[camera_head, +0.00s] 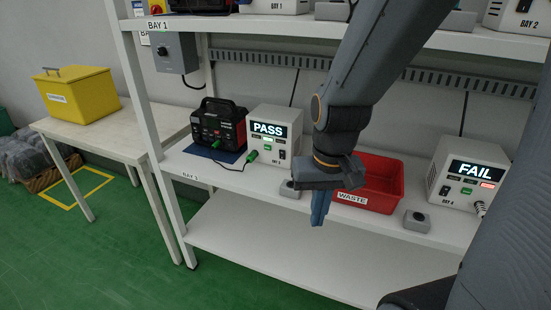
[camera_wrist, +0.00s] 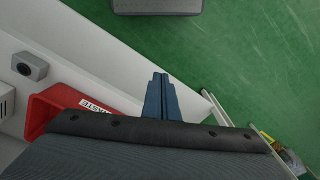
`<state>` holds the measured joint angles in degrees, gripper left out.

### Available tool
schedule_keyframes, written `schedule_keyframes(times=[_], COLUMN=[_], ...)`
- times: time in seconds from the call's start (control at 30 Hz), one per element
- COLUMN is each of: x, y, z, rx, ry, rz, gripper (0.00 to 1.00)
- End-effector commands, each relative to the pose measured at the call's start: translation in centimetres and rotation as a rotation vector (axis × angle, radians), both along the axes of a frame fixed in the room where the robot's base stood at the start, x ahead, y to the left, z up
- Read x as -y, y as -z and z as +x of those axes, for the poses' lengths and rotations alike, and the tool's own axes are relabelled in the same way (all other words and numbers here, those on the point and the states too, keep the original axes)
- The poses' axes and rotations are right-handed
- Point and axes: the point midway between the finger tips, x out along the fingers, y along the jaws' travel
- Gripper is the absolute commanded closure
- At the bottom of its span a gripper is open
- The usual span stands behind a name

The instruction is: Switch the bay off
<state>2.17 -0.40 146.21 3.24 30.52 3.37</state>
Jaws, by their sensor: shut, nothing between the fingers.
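A grey switch box (camera_head: 175,53) is mounted on the wall behind the left post of the shelf rack, with a cable running from it. A small dark knob shows on its front; its setting is too small to tell. The BAY 1 labels sit on the rack's left end. On the middle shelf (camera_head: 225,180) a tester (camera_head: 272,135) reads PASS, with a green plug and cable at its front. My gripper (camera_head: 319,220) is shut and empty, pointing down in front of the shelf near the red bin. Its blue fingers (camera_wrist: 161,92) are together in the wrist view.
A red WASTE bin (camera_head: 368,182), a black-red charger unit (camera_head: 218,127) on a blue mat, and a tester (camera_head: 468,172) reading FAIL stand on the shelf. Small grey button boxes (camera_head: 417,221) sit at its front. A yellow box (camera_head: 77,95) is on the left table. Green floor is open in front.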

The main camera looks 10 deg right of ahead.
Motion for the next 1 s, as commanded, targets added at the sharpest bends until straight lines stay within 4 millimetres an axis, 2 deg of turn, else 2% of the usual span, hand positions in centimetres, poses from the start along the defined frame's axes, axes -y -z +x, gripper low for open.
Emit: schedule_keyframes(times=[0.17, 0.3, 0.4, 0.5, 0.6, 0.67, 0.8, 1.0], x=[-5.2, -8.9, -10.3, -10.8, -10.8, -10.5, -9.8, -9.3], y=[3.2, 5.0, 5.8, 6.4, 6.7, 6.7, 6.3, 5.4], z=[8.1, 15.3, 19.3, 22.1, 23.6, 23.9, 23.3, 22.0], rx=[0.213, 0.426, 0.576, 0.735, 0.903, 1.004, 1.215, 1.388], ry=[0.275, 0.607, 0.847, 1.078, 1.284, 1.387, 1.552, 1.643], rz=[0.107, 0.227, 0.309, 0.386, 0.459, 0.5, 0.584, 0.652], gripper=[1.0, 1.0, 1.0, 1.0, 1.0, 1.0, 1.0, 1.0])
